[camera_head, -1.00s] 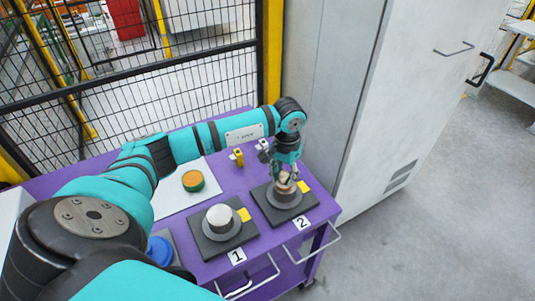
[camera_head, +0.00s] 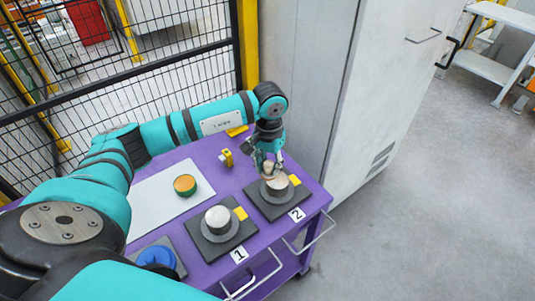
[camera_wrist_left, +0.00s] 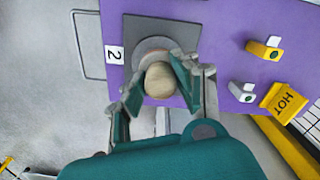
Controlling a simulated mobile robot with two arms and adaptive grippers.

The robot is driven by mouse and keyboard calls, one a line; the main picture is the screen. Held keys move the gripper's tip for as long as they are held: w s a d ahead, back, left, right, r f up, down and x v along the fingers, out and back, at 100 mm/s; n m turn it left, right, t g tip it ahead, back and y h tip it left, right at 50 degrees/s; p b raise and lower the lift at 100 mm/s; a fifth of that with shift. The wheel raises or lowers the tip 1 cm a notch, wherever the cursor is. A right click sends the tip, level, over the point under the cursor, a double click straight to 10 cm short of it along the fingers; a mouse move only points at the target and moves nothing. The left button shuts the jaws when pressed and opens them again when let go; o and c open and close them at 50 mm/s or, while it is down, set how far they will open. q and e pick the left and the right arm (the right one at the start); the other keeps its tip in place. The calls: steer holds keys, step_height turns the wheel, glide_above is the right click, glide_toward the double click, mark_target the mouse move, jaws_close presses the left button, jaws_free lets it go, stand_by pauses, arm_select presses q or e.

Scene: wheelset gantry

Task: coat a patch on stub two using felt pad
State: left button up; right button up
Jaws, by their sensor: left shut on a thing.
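Stub two (camera_head: 278,186) is a short grey cylinder on a dark square plate (camera_head: 262,206) beside the "2" label. My left gripper (camera_head: 268,167) is over its far left side. It is shut on a beige, round-topped piece (camera_wrist_left: 160,80), which appears to be the felt pad's handle. In the left wrist view this piece covers part of stub two's grey round base (camera_wrist_left: 150,46). The pad's underside is hidden, so I cannot tell whether it touches the stub. No coated patch can be made out. My right gripper is not in view.
Stub one (camera_head: 218,217) stands on its own plate to the left. A round green-and-orange container (camera_head: 185,185) sits on a white sheet (camera_head: 145,210). A blue round object (camera_head: 156,257) is near the front left. A tall cabinet (camera_head: 350,90) and a mesh fence (camera_head: 190,90) border the purple cart.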

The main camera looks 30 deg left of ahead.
arm_select(q)
steer(key=shift+r+p, duration=0.45)
steer(key=shift+r, duration=0.75)
